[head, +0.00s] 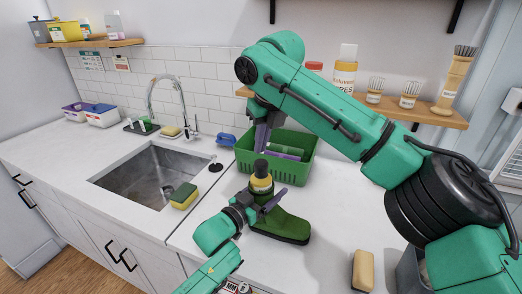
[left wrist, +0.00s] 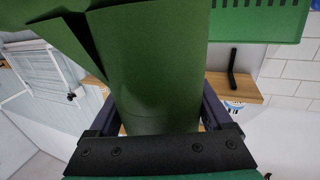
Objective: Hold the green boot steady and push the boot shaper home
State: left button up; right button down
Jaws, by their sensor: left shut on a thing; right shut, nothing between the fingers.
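The green boot (head: 283,226) stands upright on the white counter, its toe pointing right. The boot shaper (head: 261,178) sticks up from the boot's top, showing a yellow part and a dark knob; its lower part is hidden inside the boot. My left gripper (head: 262,203) is shut on the boot's shaft from the front left. In the left wrist view the green boot (left wrist: 155,75) fills the space between the dark fingers (left wrist: 158,125). My right gripper (head: 262,140) is shut and empty, pointing down just above the shaper's knob, apparently apart from it.
A green basket (head: 243,157) with items in it stands right behind the boot. A sink (head: 150,178) lies to the left, with a yellow-green sponge (head: 183,196) at its edge. A tan block (head: 363,270) is at the front right. A wooden shelf (head: 425,112) holds bottles and brushes.

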pick_arm(q)
jog(key=shift+w+a, duration=0.1)
jog(key=shift+a, duration=0.05)
jog(key=o, duration=1.5)
pick_arm(e)
jog(key=v, duration=1.1)
jog(key=shift+s+r, duration=0.15)
jog(key=shift+r, duration=0.2)
jog(key=shift+d, duration=0.1)
